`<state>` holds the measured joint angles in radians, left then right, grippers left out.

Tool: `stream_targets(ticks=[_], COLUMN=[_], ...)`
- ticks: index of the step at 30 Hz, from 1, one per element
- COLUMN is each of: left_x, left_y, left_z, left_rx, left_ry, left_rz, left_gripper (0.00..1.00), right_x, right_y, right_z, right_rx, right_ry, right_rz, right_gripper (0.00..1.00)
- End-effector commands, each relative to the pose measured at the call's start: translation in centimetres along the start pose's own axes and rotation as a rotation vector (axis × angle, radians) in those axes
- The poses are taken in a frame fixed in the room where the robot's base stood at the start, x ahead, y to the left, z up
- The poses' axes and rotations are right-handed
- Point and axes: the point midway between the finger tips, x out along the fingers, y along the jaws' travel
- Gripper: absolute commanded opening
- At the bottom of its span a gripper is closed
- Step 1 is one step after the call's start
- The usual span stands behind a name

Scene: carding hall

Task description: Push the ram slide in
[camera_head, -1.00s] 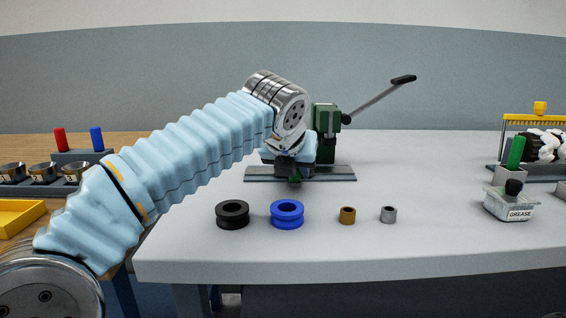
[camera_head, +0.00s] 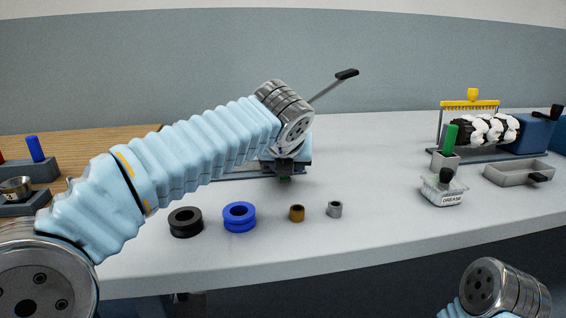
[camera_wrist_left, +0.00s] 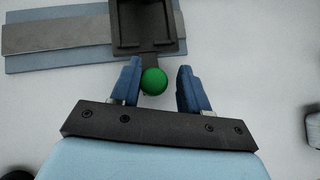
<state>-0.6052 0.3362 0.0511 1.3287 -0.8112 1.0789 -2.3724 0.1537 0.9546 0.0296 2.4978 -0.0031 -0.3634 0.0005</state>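The press's dark ram slide (camera_wrist_left: 147,42) shows at the top of the left wrist view, with a short neck ending in a round green knob (camera_wrist_left: 154,81). My left gripper (camera_wrist_left: 158,67) is open, its two blue fingers on either side of the knob. The left finger is very close to the knob, and a gap shows at the right finger. In the head view the knob (camera_head: 285,178) shows below my left wrist, which hides most of the press. The press lever (camera_head: 347,74) rises behind. My right arm enters at the lower right, its gripper out of frame.
On the bench (camera_head: 380,240) in front are a black ring (camera_head: 185,231), a blue ring (camera_head: 239,224), a brass bushing (camera_head: 297,213) and a grey bushing (camera_head: 335,209). A grease pot (camera_head: 442,190), a grey tray (camera_head: 518,178) and a yellow-topped rack (camera_head: 470,104) stand right.

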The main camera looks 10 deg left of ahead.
Motion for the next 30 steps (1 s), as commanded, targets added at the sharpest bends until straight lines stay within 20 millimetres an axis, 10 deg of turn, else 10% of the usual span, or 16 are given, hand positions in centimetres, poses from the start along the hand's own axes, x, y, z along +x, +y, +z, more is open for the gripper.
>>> stream_targets(ticks=[14,30], left_x=[-1.0,-12.5], left_y=[0.1,0.0], left_z=[0.0,0.1], left_rx=[0.0,0.001], left_ry=[0.001,0.001], left_rz=[0.003,0.001], left_gripper=[0.56,0.56], right_x=[-0.1,-1.4], right_y=[0.0,-0.6], right_z=[0.0,0.0], right_rx=[0.0,-0.002], right_ry=[0.0,-0.001], right_rz=[0.0,-0.001], right_gripper=[0.43,0.43])
